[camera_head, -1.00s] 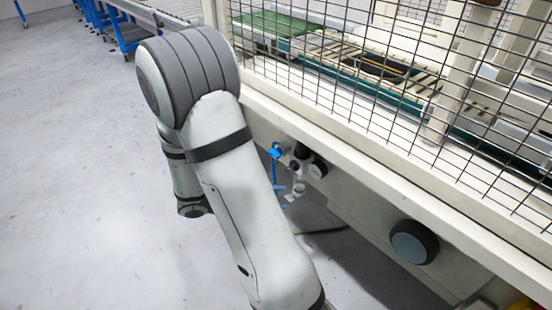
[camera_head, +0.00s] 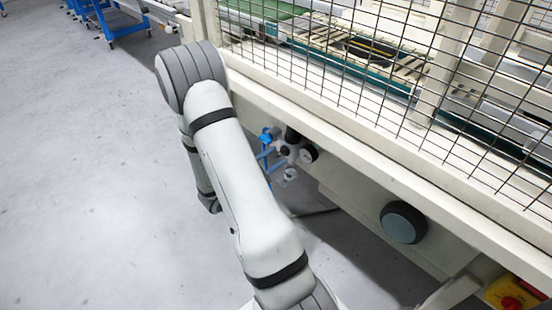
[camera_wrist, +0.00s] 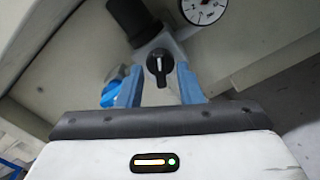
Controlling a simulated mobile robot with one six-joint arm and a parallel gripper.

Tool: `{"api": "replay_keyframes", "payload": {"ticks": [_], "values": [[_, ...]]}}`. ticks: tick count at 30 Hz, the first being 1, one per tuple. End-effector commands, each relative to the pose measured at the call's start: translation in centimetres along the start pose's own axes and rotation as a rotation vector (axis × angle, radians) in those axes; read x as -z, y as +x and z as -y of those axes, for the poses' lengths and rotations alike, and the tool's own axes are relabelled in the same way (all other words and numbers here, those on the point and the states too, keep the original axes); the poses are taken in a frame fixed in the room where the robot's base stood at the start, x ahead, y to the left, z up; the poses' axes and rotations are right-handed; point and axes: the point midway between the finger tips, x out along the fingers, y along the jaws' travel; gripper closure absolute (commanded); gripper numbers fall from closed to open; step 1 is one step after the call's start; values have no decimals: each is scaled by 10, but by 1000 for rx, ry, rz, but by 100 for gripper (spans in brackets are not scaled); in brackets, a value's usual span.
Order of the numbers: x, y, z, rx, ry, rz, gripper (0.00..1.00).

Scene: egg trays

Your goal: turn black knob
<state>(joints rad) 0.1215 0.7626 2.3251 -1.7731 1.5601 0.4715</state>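The black knob (camera_wrist: 159,66) shows in the wrist view. It is a small black handle with a white line along it, roughly upright in the picture, on a grey valve body. My gripper (camera_wrist: 157,72) is open, with one blue finger on each side of the knob in the picture. I cannot tell whether the fingers touch it or how deep they reach. In the head view the small dark knob (camera_head: 285,150) sits low on the cream machine frame, partly crowded by other fittings. My arm is folded to its left, and I cannot clearly make out my gripper there.
A black cylinder (camera_wrist: 130,18) and a round white gauge (camera_wrist: 201,9) are close above the knob. A blue fitting (camera_wrist: 110,92) is beside the left finger. In the head view are a large dark round knob (camera_head: 403,222), a red-yellow switch (camera_head: 514,297) and wire mesh.

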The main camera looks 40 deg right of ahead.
Motion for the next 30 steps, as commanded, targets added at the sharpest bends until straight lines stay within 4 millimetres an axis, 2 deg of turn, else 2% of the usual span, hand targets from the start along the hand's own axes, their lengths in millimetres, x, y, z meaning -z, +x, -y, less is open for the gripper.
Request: {"api": "replay_keyframes", "payload": {"ticks": [3,12,24,30], "values": [[0,8,0,1,-1,1,67],[-1,10,0,1,-1,0,68],[-1,10,0,2,-1,1,100],[-1,13,1,3,-1,2,100]]}}
